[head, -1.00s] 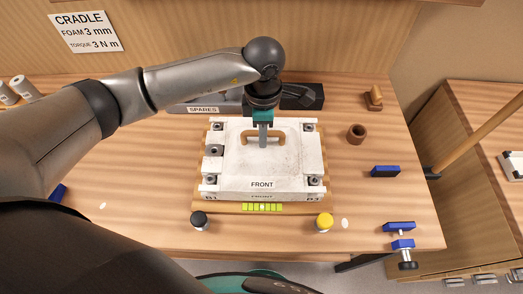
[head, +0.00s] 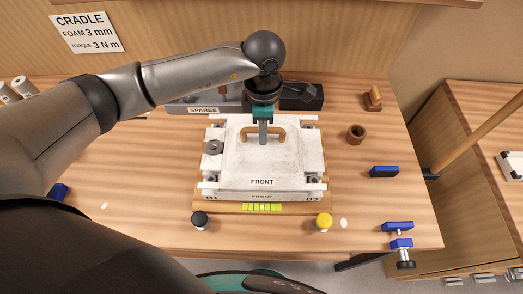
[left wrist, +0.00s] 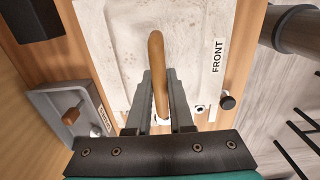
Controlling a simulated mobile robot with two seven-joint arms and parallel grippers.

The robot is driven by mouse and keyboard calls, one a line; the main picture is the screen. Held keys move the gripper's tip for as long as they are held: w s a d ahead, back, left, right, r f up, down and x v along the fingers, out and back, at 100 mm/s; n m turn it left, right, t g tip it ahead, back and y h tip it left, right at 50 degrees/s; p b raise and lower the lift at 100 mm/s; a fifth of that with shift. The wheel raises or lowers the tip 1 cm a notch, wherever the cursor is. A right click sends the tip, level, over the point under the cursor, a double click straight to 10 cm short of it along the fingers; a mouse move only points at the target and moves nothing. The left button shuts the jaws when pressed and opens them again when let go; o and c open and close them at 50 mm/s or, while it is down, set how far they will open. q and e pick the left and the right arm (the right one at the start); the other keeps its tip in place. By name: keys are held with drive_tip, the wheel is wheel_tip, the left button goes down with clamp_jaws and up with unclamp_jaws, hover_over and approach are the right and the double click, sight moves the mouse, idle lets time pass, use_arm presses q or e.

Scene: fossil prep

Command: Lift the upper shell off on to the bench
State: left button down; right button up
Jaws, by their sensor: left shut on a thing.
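The upper shell (head: 285,163) is a white plaster-like slab with a brown handle (head: 249,135) and a FRONT label. It sits over the lower shell (head: 285,196), whose front edge shows a second FRONT label. Any gap between the shells is too small to tell. My left gripper (head: 263,140) points down and is shut on the handle. In the left wrist view the handle (left wrist: 156,65) stands between the two fingers, with the upper shell (left wrist: 110,35) beyond. My right gripper is not in view.
A grey SPARES tray (head: 203,104) and a dark box (head: 305,95) stand behind. Black (head: 200,219) and yellow (head: 324,220) knobs stand in front. The bench (head: 120,190) is clear at left.

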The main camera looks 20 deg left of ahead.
use_arm(q)
drive_tip(key=shift+r+p, duration=0.95)
drive_tip(key=shift+r, duration=0.85)
drive_tip(key=shift+w, duration=0.1)
drive_tip(key=shift+r+p, duration=1.5)
drive_tip(key=shift+r, duration=1)
